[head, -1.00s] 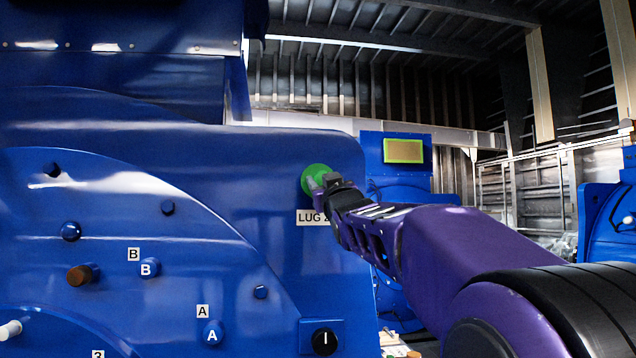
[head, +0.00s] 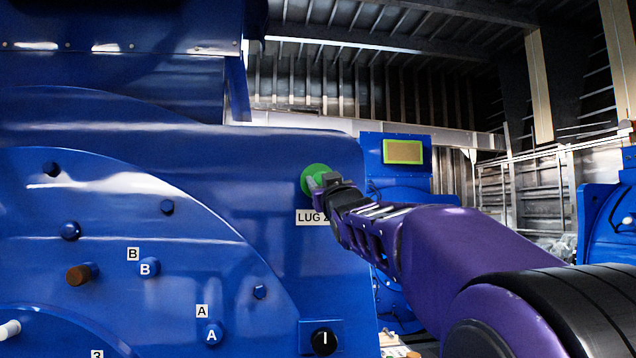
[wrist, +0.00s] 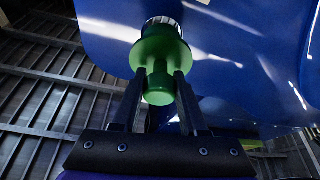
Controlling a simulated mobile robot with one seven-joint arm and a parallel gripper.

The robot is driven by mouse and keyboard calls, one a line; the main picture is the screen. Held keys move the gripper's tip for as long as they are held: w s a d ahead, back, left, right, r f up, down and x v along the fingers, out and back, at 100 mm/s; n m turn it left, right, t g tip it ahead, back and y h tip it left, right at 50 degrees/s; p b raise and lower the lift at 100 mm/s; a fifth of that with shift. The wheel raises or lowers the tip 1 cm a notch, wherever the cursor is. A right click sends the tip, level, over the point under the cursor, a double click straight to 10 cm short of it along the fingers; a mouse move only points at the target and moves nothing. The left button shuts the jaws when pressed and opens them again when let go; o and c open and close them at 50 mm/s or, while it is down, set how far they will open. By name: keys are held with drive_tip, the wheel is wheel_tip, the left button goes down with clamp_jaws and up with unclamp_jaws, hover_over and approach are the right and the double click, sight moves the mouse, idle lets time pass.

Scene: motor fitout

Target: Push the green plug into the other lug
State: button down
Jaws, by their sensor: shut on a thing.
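The green plug (head: 314,178) is at the blue motor housing, just above the plate marked LUG 2 (head: 311,217). My gripper (head: 325,183) is shut on the plug's narrow end. In the wrist view the green plug (wrist: 160,62) sits between the two fingers of my gripper (wrist: 160,85). Its wide flange is beyond the fingertips. A pale ribbed piece (wrist: 163,22) shows past the flange, against or close to the blue housing. I cannot tell how deep the plug sits in the lug. My gripper hides part of the plate in the head view.
The blue motor housing (head: 200,190) fills the left side. Knobs marked B (head: 149,267) and A (head: 212,335), a brown knob (head: 77,275) and a black switch (head: 324,342) stick out of it. A blue cabinet (head: 397,180) stands behind my arm.

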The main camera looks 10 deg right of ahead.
drive_tip(key=shift+w+r, duration=0.1)
drive_tip(key=shift+w, duration=0.15)
drive_tip(key=shift+w+p, duration=0.3)
drive_tip(key=shift+w, duration=0.3)
drive_tip(key=shift+w, duration=0.35)
drive_tip(key=shift+w+p, duration=0.6)
drive_tip(key=shift+w, duration=0.6)
drive_tip(key=shift+w, duration=0.35)
drive_tip(key=shift+w, duration=0.3)
drive_tip(key=shift+c, duration=1.8)
unclamp_jaws()
